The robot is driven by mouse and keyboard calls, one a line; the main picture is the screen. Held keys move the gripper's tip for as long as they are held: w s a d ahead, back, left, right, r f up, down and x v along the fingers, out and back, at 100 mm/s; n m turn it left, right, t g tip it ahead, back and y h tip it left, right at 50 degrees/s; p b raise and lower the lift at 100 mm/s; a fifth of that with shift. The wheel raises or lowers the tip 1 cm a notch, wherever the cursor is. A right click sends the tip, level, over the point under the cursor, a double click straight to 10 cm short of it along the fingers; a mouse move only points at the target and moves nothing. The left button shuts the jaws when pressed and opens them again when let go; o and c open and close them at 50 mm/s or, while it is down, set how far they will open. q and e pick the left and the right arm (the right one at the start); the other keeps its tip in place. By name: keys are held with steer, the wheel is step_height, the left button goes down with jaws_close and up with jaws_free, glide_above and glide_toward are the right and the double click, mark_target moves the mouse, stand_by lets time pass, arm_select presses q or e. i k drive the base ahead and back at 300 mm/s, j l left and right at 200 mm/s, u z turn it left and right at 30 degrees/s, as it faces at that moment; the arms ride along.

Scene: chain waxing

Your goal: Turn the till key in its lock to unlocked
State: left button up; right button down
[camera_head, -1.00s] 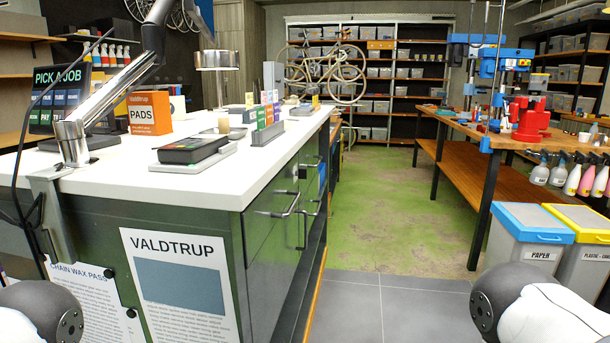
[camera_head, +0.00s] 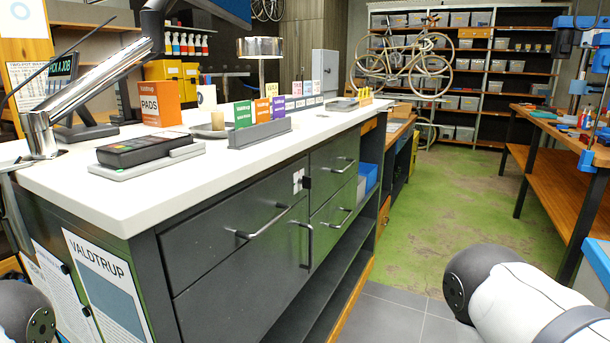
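The counter (camera_head: 215,185) has dark grey drawers and a cupboard door on the side facing me. On the upper left drawer (camera_head: 235,222), near its right edge, is a small pale plate (camera_head: 298,178) with a black piece beside it. It may be the till lock, but it is too small to tell. I cannot make out a key or which way it is turned. Neither of my grippers is in view; only upper parts of my arms show at the lower left and lower right.
A card terminal (camera_head: 150,148), an orange pads box (camera_head: 154,103) and a row of coloured cards (camera_head: 262,111) stand on the white countertop. Bar handles (camera_head: 263,222) stick out from the drawers. Green floor (camera_head: 450,190) lies open between the counter and the wooden workbench (camera_head: 559,155).

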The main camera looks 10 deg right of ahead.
mark_target(306, 182)
steer(key=i+l+u, duration=0.25)
steer(key=l, duration=0.2)
steer(key=l+u, duration=0.25)
steer(key=l, duration=0.2)
steer(key=i+l+u, duration=0.25)
steer(key=l, duration=0.25)
steer(key=i+l+u, duration=0.1)
steer(key=l+u, duration=0.25)
steer(key=l, duration=0.35)
steer(key=l+u, duration=0.35)
steer(key=l, duration=0.35)
steer(key=l+u, duration=0.35)
steer(key=l, duration=0.4)
steer(key=k+l+u, duration=0.15)
steer(key=l+u, duration=0.2)
steer(key=l, duration=0.35)
